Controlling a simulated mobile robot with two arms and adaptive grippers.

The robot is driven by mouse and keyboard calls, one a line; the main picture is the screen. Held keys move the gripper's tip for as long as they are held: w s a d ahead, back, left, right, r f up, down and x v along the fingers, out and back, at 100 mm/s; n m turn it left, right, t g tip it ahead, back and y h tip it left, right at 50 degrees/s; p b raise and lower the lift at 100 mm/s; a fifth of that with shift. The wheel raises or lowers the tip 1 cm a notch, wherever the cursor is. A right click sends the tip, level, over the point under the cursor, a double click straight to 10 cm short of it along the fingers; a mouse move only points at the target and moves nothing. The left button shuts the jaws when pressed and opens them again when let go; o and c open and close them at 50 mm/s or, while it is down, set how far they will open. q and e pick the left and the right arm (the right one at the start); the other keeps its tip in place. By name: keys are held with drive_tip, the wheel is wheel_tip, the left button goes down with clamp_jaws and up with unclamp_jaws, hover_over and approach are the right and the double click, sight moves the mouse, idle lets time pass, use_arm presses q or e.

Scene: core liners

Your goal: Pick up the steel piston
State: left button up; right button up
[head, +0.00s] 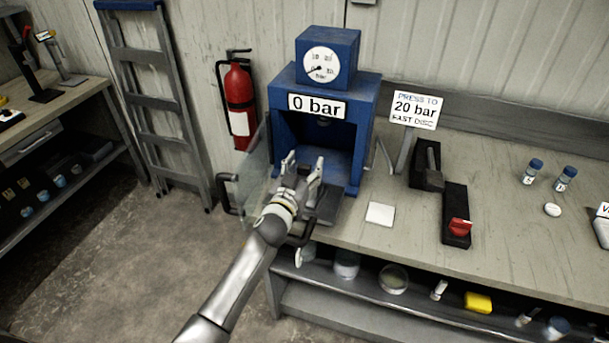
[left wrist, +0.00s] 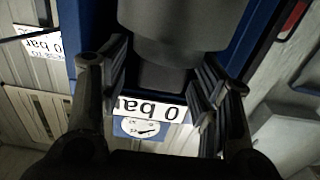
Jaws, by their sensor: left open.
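My left gripper (head: 303,172) is open in front of the blue press (head: 366,110), with its fingers pointing into the press opening. In the left wrist view, which shows the press upside down, a large grey cylinder (left wrist: 180,25) is close to the camera, above and between the spread fingers. I cannot tell whether this cylinder is the steel piston. No contact with the fingers is clear. On the bench, a grey metal piece (head: 432,165) sits on a black block. My arm and gripper hide part of the press front. My right gripper is not in view.
The press gauge and sign read 0 bar. A clear guard door (head: 257,165) is open at the left of the press. A white square (head: 380,214) and a black box with a red switch (head: 459,228) are to the right.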

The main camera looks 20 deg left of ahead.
use_arm(q)
clamp_jaws()
drive_tip(key=shift+r, duration=0.15)
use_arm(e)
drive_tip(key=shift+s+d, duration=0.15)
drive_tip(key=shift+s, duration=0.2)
use_arm(q)
drive_tip(key=shift+w, duration=0.1)
